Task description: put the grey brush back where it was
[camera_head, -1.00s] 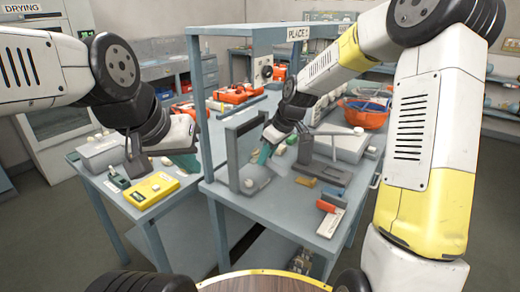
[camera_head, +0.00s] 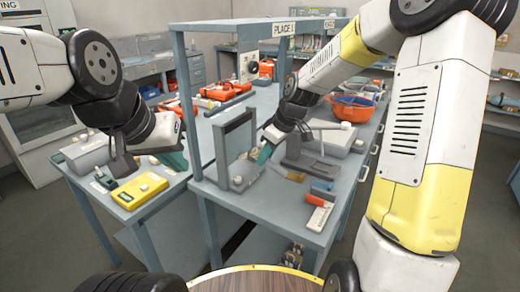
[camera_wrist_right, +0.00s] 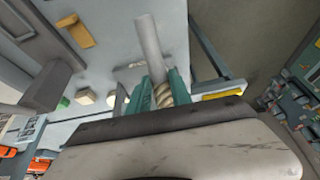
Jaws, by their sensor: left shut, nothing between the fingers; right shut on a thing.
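My right gripper (camera_wrist_right: 162,92) is shut on the grey brush (camera_wrist_right: 150,45). In the right wrist view the brush is a grey cylinder with a tan, twisted part between the teal fingertips. In the head view the right gripper (camera_head: 264,152) is over the middle table, beside a grey upright frame (camera_head: 220,150); the brush cannot be made out there. My left gripper (camera_head: 176,160) is shut and empty above the left table, near a yellow meter (camera_head: 140,190).
Orange cases (camera_head: 225,90) lie behind. The front of the middle table is mostly clear.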

